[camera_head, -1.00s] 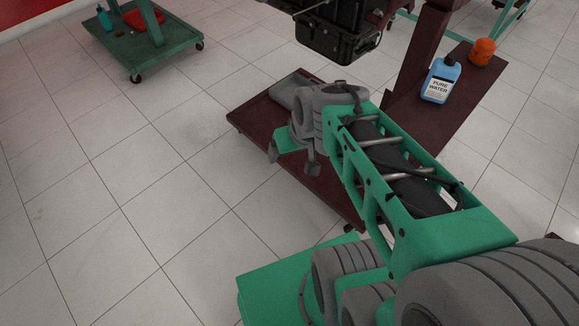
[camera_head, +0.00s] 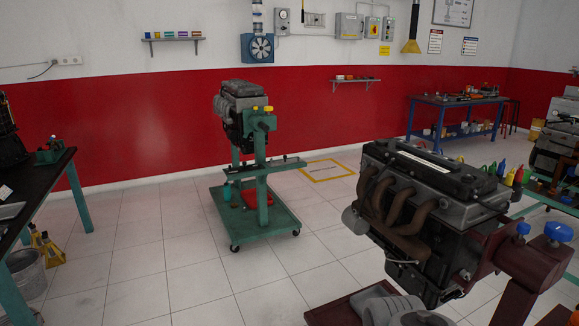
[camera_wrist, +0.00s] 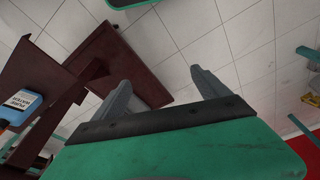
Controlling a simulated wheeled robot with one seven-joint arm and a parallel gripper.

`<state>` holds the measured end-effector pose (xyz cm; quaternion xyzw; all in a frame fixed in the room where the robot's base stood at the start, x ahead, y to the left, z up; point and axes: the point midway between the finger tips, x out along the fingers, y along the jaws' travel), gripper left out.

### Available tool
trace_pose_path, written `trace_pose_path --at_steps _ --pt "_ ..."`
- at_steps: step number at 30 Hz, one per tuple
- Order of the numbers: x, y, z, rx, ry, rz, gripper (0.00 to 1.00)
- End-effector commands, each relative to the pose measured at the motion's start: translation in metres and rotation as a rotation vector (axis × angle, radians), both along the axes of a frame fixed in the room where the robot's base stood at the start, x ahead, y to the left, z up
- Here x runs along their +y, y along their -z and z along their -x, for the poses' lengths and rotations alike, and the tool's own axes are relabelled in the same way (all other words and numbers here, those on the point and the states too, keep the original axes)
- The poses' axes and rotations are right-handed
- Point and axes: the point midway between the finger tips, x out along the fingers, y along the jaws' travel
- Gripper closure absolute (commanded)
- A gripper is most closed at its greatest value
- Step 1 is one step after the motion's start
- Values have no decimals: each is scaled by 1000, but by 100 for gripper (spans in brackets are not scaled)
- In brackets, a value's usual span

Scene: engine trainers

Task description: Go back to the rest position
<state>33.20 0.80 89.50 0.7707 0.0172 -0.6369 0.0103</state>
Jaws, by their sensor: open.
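My gripper (camera_wrist: 164,88) shows in the wrist view with its two grey fingers wide apart and nothing between them. Past the fingers are the pale tiled floor and the dark red base (camera_wrist: 146,78) of an engine stand. In the head view my gripper's fingers cannot be made out.
A dark engine (camera_head: 430,200) on a dark red stand (camera_head: 505,262) fills the right foreground. Another engine (camera_head: 240,108) stands on a green wheeled stand (camera_head: 262,222). A dark-topped bench (camera_head: 40,195) is at left. Tiled floor between is clear. A blue bottle (camera_wrist: 20,106) shows at the wrist view's left.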

Motion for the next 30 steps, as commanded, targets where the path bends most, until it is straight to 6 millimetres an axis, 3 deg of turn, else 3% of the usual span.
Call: trace_pose_path --at_steps 1,3,30 --pt "-2 -50 -5 -34 10 2 15" --pt "-4 -71 -11 -68 21 3 15" --pt "-4 -71 -11 -68 21 3 15"
